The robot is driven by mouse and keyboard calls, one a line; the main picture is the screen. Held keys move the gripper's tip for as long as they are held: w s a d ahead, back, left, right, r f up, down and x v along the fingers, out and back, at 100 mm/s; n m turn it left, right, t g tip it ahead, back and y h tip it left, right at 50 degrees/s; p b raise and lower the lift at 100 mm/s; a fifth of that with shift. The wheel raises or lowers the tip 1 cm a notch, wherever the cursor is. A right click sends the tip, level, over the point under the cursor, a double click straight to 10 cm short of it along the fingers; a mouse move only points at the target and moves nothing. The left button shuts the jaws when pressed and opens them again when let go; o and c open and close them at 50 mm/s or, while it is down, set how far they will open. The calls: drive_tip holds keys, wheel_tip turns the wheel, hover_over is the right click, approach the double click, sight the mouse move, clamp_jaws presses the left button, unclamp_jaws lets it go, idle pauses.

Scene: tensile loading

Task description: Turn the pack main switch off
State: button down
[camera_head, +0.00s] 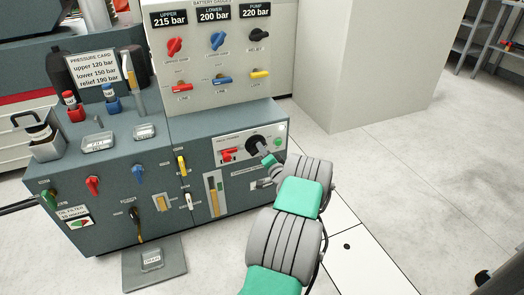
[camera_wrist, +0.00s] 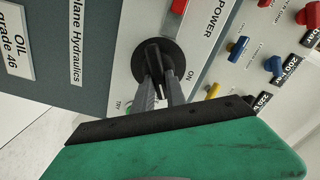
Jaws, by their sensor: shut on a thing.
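The pack main switch is a round black rotary knob (camera_head: 256,143) on the white power panel (camera_head: 219,158) at the right of the cabinet front. In the wrist view the black knob (camera_wrist: 141,66) sits beside the word ON, below the word POWER. My gripper (camera_head: 266,158) reaches the knob from the lower right. In the wrist view my gripper (camera_wrist: 160,86) has its two grey fingers closed on the knob's raised grip. The fingers hide much of that grip, so I cannot tell its exact setting.
Several valve levers, including a yellow one (camera_head: 181,166), stick out nearby. A gauge panel (camera_head: 240,45) rises above.

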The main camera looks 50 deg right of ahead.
drive_tip(key=m, duration=0.6)
drive_tip(key=shift+d+f, duration=0.1)
drive_tip(key=shift+f, duration=0.2)
idle(0.4)
drive_tip(key=c, duration=1.4)
unclamp_jaws()
drive_tip(key=shift+o, duration=0.2)
drive_tip(key=shift+s, duration=0.1)
drive_tip(key=p+v, duration=0.2)
drive_tip(key=v, duration=0.5)
drive_tip(key=shift+s+a, duration=0.2)
drive_tip(key=shift+s, duration=0.15)
